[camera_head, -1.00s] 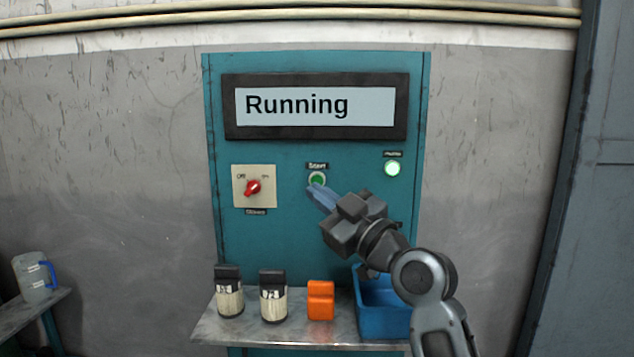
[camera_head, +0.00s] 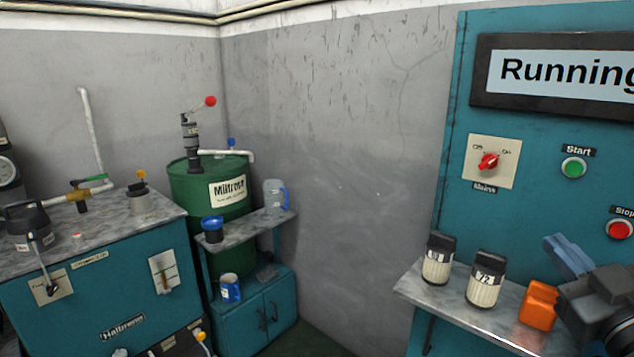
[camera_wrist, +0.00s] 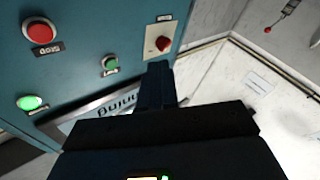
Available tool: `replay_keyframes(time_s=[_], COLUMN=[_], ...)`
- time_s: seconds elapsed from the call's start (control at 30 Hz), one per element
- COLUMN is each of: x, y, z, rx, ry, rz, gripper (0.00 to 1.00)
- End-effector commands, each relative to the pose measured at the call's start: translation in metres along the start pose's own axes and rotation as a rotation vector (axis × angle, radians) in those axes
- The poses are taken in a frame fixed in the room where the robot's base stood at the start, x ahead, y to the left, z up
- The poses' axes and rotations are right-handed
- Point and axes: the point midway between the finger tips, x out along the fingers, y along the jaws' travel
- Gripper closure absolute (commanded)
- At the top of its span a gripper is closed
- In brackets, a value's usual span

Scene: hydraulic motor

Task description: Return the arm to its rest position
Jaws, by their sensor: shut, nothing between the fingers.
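My gripper (camera_head: 567,256) is at the lower right of the head view, its blue fingers shut and empty. It is in front of the teal control panel (camera_head: 455,130), below and left of the red Stop button (camera_head: 619,229), with no visible contact. The green Start button (camera_head: 573,168) and the red mains switch (camera_head: 488,162) are above it. In the wrist view the dark fingers (camera_wrist: 155,85) point towards the panel, near the green button (camera_wrist: 110,63) and the red switch (camera_wrist: 162,44). The rest of my arm is cut off by the frame edge.
A shelf (camera_head: 415,285) below the panel holds two labelled bottles (camera_head: 437,260) and an orange block (camera_head: 538,304), close to my gripper. A teal hydraulic unit (camera_head: 90,310), a green drum (camera_head: 185,190) and a small cabinet (camera_head: 240,325) stand at the left. The display reads Running (camera_head: 560,75).

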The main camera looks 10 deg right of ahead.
Motion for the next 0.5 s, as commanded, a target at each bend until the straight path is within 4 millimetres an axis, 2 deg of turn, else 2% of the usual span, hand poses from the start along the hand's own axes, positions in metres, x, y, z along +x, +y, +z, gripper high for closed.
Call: replay_keyframes(time_s=[0.03, 0.2, 0.33, 0.5], x=[-0.016, -0.068, -0.111, -0.171], y=[-0.016, -0.054, -0.08, -0.107], z=[0.016, 0.049, 0.068, 0.082], rx=[0.022, 0.089, 0.132, 0.182], ry=[-0.035, -0.116, -0.172, -0.236], rz=[-0.012, -0.029, -0.048, -0.079], gripper=[1.0, 1.0, 1.0, 1.0])
